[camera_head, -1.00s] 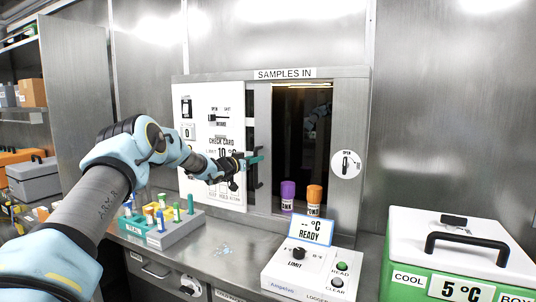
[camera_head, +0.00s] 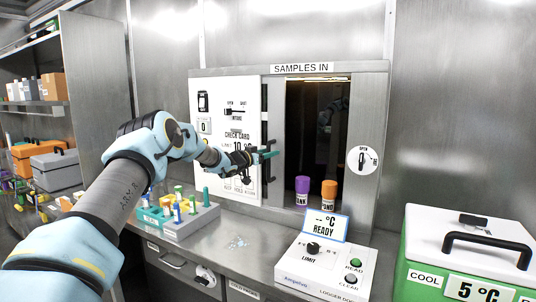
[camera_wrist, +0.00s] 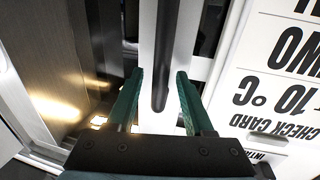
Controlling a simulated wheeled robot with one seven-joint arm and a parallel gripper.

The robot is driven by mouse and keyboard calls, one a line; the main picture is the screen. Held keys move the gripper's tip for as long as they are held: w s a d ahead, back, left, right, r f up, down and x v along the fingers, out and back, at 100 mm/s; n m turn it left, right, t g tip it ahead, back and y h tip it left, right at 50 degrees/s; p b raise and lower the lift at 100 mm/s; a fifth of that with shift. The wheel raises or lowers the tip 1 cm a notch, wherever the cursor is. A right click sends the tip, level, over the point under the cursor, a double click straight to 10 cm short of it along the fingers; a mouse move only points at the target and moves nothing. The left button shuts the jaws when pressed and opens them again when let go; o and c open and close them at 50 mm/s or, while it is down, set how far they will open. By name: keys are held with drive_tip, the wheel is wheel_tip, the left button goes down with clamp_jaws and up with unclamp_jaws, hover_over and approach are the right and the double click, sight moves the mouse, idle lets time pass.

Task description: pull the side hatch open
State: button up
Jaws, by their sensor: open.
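The side hatch under the SAMPLES IN sign (camera_head: 302,68) has a grey metal sliding panel (camera_head: 276,105) at the left of a dark opening (camera_head: 315,135). A black vertical bar handle (camera_head: 264,120) stands on the panel's left part. My gripper (camera_head: 268,155) is at the handle's height, with its teal fingers pointing right. In the wrist view my gripper (camera_wrist: 160,73) is open, and the dark handle bar (camera_wrist: 166,50) shows between its fingers with gaps on both sides. I cannot tell how deep the bar sits between them.
A white check card panel (camera_head: 225,130) is left of the hatch. A purple jar (camera_head: 302,188) and an orange jar (camera_head: 329,190) stand before the opening. A logger box (camera_head: 320,270), a vial rack (camera_head: 190,225) and a green cool box (camera_head: 465,250) stand nearby.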

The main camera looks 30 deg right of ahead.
drive_tip(key=b+v, duration=0.4)
drive_tip(key=v, duration=0.7)
drive_tip(key=shift+d, duration=0.1)
drive_tip(key=s+a+f+n+t+y, duration=0.1)
drive_tip(key=s+a+f+n+y, duration=0.2)
drive_tip(key=a, duration=0.7)
drive_tip(key=s+a+f+n+y, duration=0.25)
drive_tip(key=a+y, duration=0.35)
drive_tip(key=a, duration=0.4)
drive_tip(key=s+a+f+n+t+y, duration=0.15)
drive_tip(key=a+f+y, duration=0.25)
drive_tip(key=a, duration=0.6)
drive_tip(key=s+a+f+n+g+y, duration=0.1)
drive_tip(key=s+a+f+n+g, duration=0.1)
drive_tip(key=s+a, duration=0.6)
drive_tip(key=s+a+f+n+g+y, duration=0.2)
drive_tip(key=s+a+g, duration=0.3)
drive_tip(key=s, duration=1.3)
drive_tip(key=a+f+n, duration=0.1)
drive_tip(key=a, duration=0.2)
drive_tip(key=shift+y, duration=0.3)
drive_tip(key=shift+w+a, duration=0.1)
